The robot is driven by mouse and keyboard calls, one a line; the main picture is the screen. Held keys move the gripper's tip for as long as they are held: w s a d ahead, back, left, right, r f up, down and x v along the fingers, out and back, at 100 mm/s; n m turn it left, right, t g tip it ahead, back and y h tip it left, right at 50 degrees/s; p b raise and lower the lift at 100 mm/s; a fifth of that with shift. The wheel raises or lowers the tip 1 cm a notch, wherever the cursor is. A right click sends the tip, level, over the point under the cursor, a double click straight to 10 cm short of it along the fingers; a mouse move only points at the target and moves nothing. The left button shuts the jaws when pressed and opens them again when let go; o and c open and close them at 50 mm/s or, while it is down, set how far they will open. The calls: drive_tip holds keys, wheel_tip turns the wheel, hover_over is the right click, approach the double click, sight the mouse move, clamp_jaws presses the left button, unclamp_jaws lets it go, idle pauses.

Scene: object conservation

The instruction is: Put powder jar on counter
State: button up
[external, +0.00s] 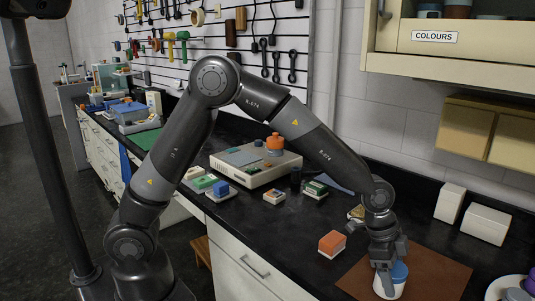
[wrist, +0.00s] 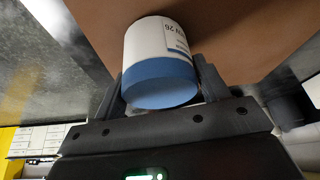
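The powder jar (external: 395,283) is white with a blue lid and stands on a brown mat (external: 440,272) at the right front of the counter. In the wrist view the jar (wrist: 158,65) shows its blue lid towards me and part of a printed label. My gripper (external: 387,277) points down over the jar, with one finger in front of its side. In the wrist view the fingers of my gripper (wrist: 160,88) lie close against both sides of the jar, with no clear gap. The jar's base is on or very near the mat; I cannot tell which.
An orange-topped block (external: 332,243) sits just left of the mat. White boxes (external: 487,223) stand at the wall on the right, and a plate (external: 512,288) lies at the right edge.

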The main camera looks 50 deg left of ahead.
drive_tip(key=o, duration=0.3)
drive_tip(key=shift+o, duration=0.2)
drive_tip(key=shift+r, duration=0.25)
drive_tip(key=w+v, duration=0.1)
drive_tip(key=v, duration=1.2)
drive_tip(key=a+r+n+t+y, duration=0.2)
drive_tip(key=a+r+n, duration=0.25)
drive_tip(key=a, duration=0.85)
drive_tip(key=s+a+n+t+y, duration=0.1)
drive_tip(key=s+a+n, duration=0.2)
drive_tip(key=a, duration=0.6)
drive_tip(key=s+a+n+t, duration=0.1)
drive_tip(key=s+a+n, duration=0.3)
drive_tip(key=s+a, duration=0.4)
drive_tip(key=s+a+r+n+y, duration=0.1)
drive_tip(key=s+a+n, duration=0.3)
drive_tip(key=a, duration=0.8)
drive_tip(key=shift+s+t+y, duration=0.3)
drive_tip(key=shift+s+t, duration=0.1)
drive_tip(key=shift+s, duration=0.4)
